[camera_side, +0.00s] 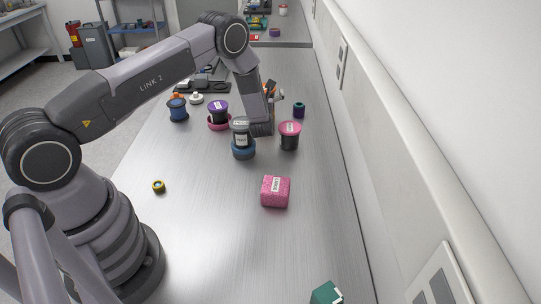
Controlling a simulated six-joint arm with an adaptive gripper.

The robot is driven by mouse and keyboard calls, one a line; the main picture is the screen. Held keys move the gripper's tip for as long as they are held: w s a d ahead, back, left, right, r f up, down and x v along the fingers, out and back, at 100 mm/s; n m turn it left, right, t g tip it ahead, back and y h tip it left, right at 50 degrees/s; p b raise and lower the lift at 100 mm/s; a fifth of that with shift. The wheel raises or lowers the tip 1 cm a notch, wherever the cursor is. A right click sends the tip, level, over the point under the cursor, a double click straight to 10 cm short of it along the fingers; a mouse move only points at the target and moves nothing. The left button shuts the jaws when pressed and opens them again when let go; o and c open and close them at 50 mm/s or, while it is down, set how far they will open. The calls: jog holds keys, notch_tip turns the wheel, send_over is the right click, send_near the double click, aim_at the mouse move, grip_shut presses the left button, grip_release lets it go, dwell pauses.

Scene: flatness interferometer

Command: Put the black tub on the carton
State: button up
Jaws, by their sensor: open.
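Several dark tubs stand on the bench, so which one is the black tub is not certain. One has a dark body, a pink lid and a white label (289,137), and stands upright right of my wrist. Another dark tub with a purple lid (219,110) stands on a pink base. A pink, speckled box with a white label (276,193), probably the carton, lies in front of them with nothing on top. My gripper (270,93) is small and partly hidden behind my wrist, beyond the pink-lidded tub; it is open, and I see nothing held.
A grey-lidded tub (241,130) stands on a blue base (243,149). A blue spool-like item (178,109), a small dark cylinder (299,110) and a yellow-black ring (158,187) are on the bench. A teal box (326,294) is at the front edge. The wall bounds the right.

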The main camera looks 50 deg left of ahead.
jog(key=v, duration=0.9)
jog(key=s+a+r+n+g+y, duration=0.2)
jog(key=r+n+g, duration=0.15)
jog(key=r, duration=0.35)
jog(key=s+a+r+n+g+y, duration=0.1)
jog(key=s+a+r+n+g, duration=0.1)
jog(key=s+r+n+g, duration=0.3)
jog(key=s+a+r+n+g+h, duration=0.2)
jog(key=s+r+n+g, duration=0.2)
jog(key=s+r+n, duration=0.55)
jog(key=s+d+r+n+t+h, duration=0.2)
jog(key=s+d+r+n+h, duration=0.1)
jog(key=s+d+h, duration=0.4)
jog(key=s+d+r+n+t+h, duration=0.3)
jog(key=s+d+n+h, duration=0.3)
jog(key=s, duration=0.8)
jog(key=d+r, duration=0.1)
jog(key=d, duration=0.2)
jog(key=shift+d+r+h, duration=0.25)
jog(key=shift+r+h, duration=0.05)
jog(key=shift+h, duration=0.1)
